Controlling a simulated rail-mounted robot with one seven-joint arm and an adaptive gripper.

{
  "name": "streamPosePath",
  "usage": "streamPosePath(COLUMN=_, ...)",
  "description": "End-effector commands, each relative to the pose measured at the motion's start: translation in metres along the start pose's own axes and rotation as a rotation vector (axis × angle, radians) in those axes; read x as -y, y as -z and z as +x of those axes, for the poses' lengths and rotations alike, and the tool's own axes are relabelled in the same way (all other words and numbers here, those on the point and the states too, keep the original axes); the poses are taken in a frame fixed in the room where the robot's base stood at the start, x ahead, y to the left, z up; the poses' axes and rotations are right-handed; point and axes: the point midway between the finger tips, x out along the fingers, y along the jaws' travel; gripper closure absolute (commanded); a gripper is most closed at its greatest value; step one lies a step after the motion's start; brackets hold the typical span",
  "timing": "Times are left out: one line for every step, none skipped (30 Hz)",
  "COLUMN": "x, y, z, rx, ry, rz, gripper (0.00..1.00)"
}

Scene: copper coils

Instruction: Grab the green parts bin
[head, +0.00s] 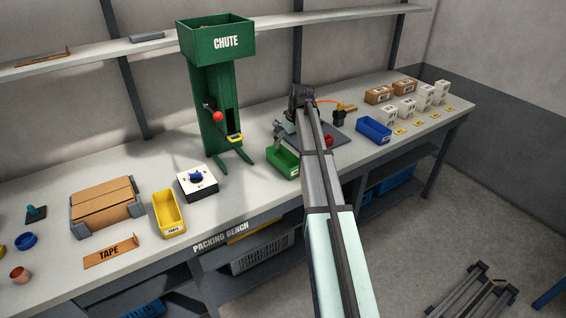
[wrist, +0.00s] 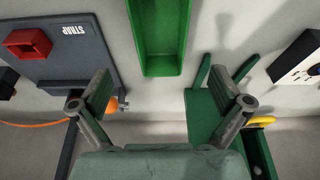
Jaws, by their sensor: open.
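The green parts bin (head: 286,166) stands on the packing bench near its front edge, just right of the green chute's foot and partly behind my arm. In the wrist view the bin (wrist: 162,69) is at the top middle, upright and empty as far as I can see, cut off by the top edge. My gripper (head: 284,133) is just behind the bin in the head view, partly hidden by my arm. In the wrist view my gripper (wrist: 163,82) is open, its fingers wide apart either side of the bin's line, with nothing between them. The bin lies beyond the fingertips.
The green chute (head: 212,105) stands close left of the bin; its feet (wrist: 206,85) show beside my right finger. A grey strap board (wrist: 65,50) with a red box (wrist: 27,43) lies opposite. A blue bin (head: 374,130) and a yellow bin (head: 169,214) stand farther along.

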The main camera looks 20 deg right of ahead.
Motion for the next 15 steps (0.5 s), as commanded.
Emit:
streamPosePath(x=0.0, y=0.0, z=0.009, rx=0.003, ry=0.002, rz=0.0, gripper=0.0)
streamPosePath(x=0.0, y=0.0, z=0.015, rx=0.002, ry=0.001, rz=0.0, gripper=0.0)
streamPosePath(x=0.0, y=0.0, z=0.022, rx=0.003, ry=0.001, rz=0.0, gripper=0.0)
streamPosePath(x=0.0, y=0.001, z=0.028, rx=0.003, ry=0.001, rz=0.0, gripper=0.0)
streamPosePath(x=0.0, y=0.001, z=0.033, rx=0.002, ry=0.001, rz=0.0, gripper=0.0)
streamPosePath(x=0.0, y=0.0, z=0.04, rx=0.003, ry=0.001, rz=0.0, gripper=0.0)
streamPosePath(x=0.0, y=0.0, z=0.044, rx=0.003, ry=0.001, rz=0.0, gripper=0.0)
streamPosePath(x=0.0, y=0.001, z=0.048, rx=0.002, ry=0.0, rz=0.0, gripper=0.0)
streamPosePath(x=0.0, y=0.001, z=0.052, rx=0.001, ry=0.0, rz=0.0, gripper=0.0)
streamPosePath(x=0.0, y=0.001, z=0.056, rx=0.002, ry=0.0, rz=0.0, gripper=0.0)
streamPosePath(x=0.0, y=0.0, z=0.058, rx=0.002, ry=0.0, rz=0.0, gripper=0.0)
streamPosePath(x=0.0, y=0.0, z=0.061, rx=0.002, ry=0.0, rz=0.0, gripper=0.0)
streamPosePath(x=0.0, y=0.0, z=0.062, rx=0.001, ry=0.0, rz=0.0, gripper=0.0)
streamPosePath(x=0.0, y=0.0, z=0.063, rx=0.001, ry=-0.001, rz=-0.001, gripper=0.0)
streamPosePath(x=0.0, y=0.0, z=0.064, rx=0.0, ry=-0.001, rz=-0.001, gripper=0.0)
